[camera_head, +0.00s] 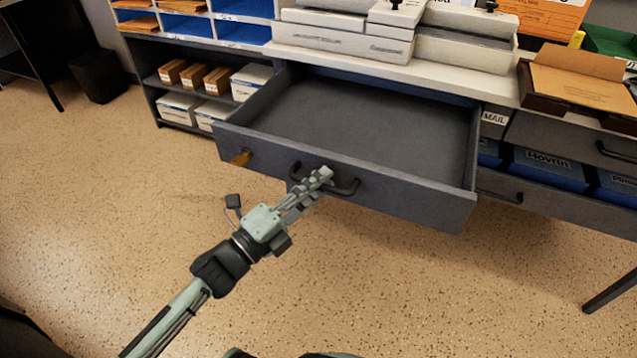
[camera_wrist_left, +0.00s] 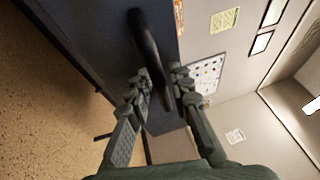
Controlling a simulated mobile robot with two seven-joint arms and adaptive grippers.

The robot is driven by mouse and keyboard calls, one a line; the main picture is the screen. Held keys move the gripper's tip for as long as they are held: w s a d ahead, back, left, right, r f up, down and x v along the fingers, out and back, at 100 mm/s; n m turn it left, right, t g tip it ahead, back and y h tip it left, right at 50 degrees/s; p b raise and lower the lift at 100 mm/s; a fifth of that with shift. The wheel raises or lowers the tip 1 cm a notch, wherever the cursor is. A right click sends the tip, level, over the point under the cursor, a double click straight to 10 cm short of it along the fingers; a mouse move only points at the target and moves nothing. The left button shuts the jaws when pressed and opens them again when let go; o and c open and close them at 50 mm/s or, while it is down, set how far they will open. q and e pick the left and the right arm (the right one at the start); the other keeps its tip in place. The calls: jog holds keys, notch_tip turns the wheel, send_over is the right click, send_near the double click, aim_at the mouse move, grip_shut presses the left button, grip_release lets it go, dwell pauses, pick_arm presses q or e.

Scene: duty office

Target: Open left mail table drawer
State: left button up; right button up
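The left mail table drawer (camera_head: 350,181) is dark grey-blue and stands pulled far out from under the table top, its empty inside showing. Its black curved handle (camera_head: 346,188) is on the front panel. My left gripper (camera_head: 325,175) is at this handle in the head view. In the left wrist view, the handle (camera_wrist_left: 145,40) passes between the two fingertips of my left gripper (camera_wrist_left: 160,78), which close in on it from both sides. My right gripper is not in view.
The table top (camera_head: 440,75) carries white machines and an open cardboard box (camera_head: 580,80). Another drawer (camera_head: 570,140) and blue bins (camera_head: 545,170) are to the right. Shelves with small boxes (camera_head: 205,80) stand to the left. The speckled floor in front is clear.

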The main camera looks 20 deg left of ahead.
pick_arm(q)
jog(key=shift+s, duration=0.15)
jog(key=v, duration=1.1)
jog(key=shift+s+a, duration=0.25)
jog(key=shift+s, duration=0.1)
